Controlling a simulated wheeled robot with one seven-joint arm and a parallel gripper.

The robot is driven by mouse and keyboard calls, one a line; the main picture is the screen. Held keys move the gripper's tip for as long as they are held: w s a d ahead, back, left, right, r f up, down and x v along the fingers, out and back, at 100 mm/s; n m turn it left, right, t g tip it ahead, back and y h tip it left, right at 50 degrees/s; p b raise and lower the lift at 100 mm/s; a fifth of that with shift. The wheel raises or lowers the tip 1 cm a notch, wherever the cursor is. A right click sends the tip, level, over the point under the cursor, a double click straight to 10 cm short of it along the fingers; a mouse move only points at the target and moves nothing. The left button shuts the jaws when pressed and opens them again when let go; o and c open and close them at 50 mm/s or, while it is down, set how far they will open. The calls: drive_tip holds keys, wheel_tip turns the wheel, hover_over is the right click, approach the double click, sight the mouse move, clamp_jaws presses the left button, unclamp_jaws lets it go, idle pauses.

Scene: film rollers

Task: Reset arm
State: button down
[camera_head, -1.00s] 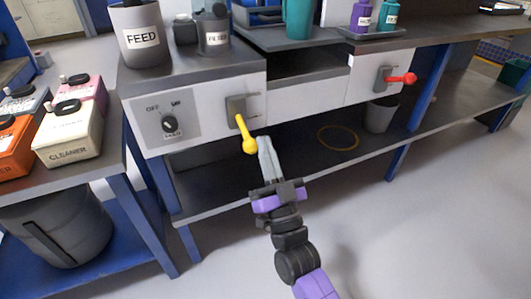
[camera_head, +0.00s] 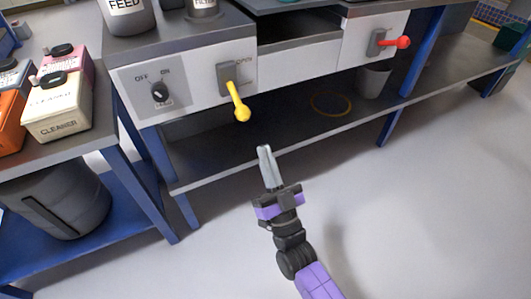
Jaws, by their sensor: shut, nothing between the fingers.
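My gripper (camera_head: 265,150) is shut with nothing held, its grey fingers pointing up and away from me. It is in front of the workbench, below and right of the yellow lever (camera_head: 238,104), and apart from it. The yellow lever hangs downward from its grey mount on the white front panel. My black and purple arm reaches in from the bottom of the view.
A red lever (camera_head: 397,42) points right on the panel at the right. A rotary switch (camera_head: 159,92) marked OFF and ON is at the left. Cleaner bottles (camera_head: 58,106) stand on the left bench. The lower shelf (camera_head: 290,122) holds a yellow ring (camera_head: 331,105). The floor at right is clear.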

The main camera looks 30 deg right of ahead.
drive_tip(key=s+f+n+g+y, duration=0.3)
drive_tip(key=s+g, duration=0.8)
drive_tip(key=s, duration=2.4)
wheel_tip(320, 180, up, 32)
drive_tip(key=p, duration=3.3)
drive_tip(key=shift+d+n+h, duration=0.25)
drive_tip(key=shift+n+h, duration=0.05)
drive_tip(key=shift+h, duration=0.1)
